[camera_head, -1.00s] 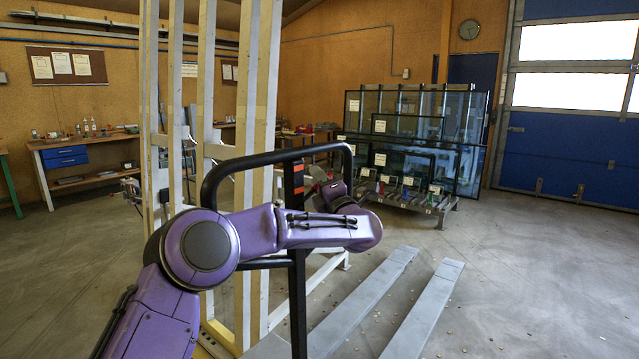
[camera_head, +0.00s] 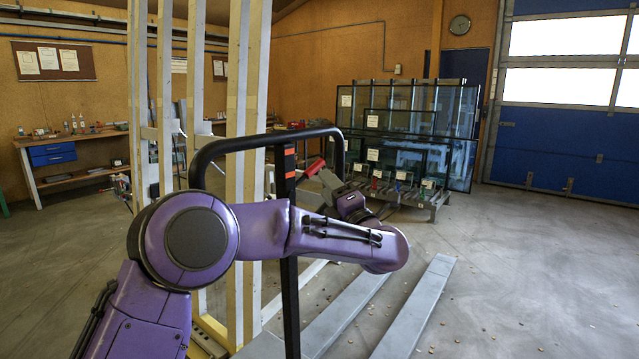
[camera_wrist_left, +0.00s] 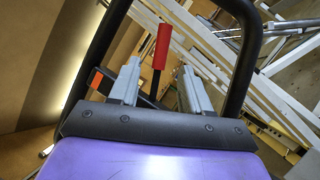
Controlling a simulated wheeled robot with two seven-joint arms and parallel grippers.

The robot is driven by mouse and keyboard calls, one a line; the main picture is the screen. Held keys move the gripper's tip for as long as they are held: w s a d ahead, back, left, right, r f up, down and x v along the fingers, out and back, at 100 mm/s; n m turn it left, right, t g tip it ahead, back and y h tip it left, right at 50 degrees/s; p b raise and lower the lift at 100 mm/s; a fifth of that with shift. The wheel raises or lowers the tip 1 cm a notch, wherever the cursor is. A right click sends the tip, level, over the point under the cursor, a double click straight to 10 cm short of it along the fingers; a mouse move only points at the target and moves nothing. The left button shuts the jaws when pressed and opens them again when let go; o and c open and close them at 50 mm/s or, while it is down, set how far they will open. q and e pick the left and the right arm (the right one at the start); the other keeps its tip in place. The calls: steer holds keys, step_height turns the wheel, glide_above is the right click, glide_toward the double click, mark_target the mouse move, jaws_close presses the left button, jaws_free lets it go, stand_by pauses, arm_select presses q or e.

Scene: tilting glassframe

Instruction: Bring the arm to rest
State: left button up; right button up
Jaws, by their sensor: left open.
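My left arm (camera_head: 260,232) is purple and reaches in from the lower left. Its gripper (camera_head: 328,181) is at the black tubular handle frame (camera_head: 250,140), partly hidden in the head view. In the left wrist view its two grey fingers (camera_wrist_left: 161,68) are apart. A red lever (camera_wrist_left: 162,46) shows between and beyond them; no finger is seen closed on it. The red lever also shows in the head view (camera_head: 315,167), by the fingertips. The right gripper is not in view.
Tall pale posts (camera_head: 247,120) stand behind the arm. Two grey forks (camera_head: 415,308) lie low on the floor ahead. A rack of glass panes (camera_head: 410,135) stands farther back. The floor at right is clear.

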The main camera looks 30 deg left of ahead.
arm_select(q)
steer(key=shift+s+d+f, duration=0.1)
steer(key=shift+s+d, duration=0.05)
steer(key=shift+d, duration=0.05)
stand_by(0.4)
steer(key=d+f+m+t+h, duration=0.3)
steer(key=f+m+h, duration=0.2)
steer(key=f+m, duration=0.4)
steer(key=d+f+m+t+h, duration=0.4)
steer(key=f+m, duration=0.3)
steer(key=f, duration=0.4)
steer(key=s+f+m+g+h, duration=0.2)
steer(key=s+f+m+h, duration=0.1)
steer(key=f, duration=0.4)
steer(key=s+f+m+g+h, duration=0.2)
steer(key=s+f, duration=0.1)
steer(key=f, duration=0.4)
steer(key=s+f+m+g+h+p, duration=0.15)
steer(key=s+f+m+g, duration=0.3)
steer(key=s+f, duration=1.15)
steer(key=s+a+f+g, duration=0.1)
steer(key=s+f+g, duration=0.1)
steer(key=s, duration=0.8)
steer(key=s+a+f+m+g, duration=0.1)
steer(key=s+a+f+g, duration=0.1)
steer(key=s, duration=0.8)
steer(key=shift+s+f+g, duration=0.2)
steer(key=shift+f+g, duration=0.6)
steer(key=shift+g, duration=0.15)
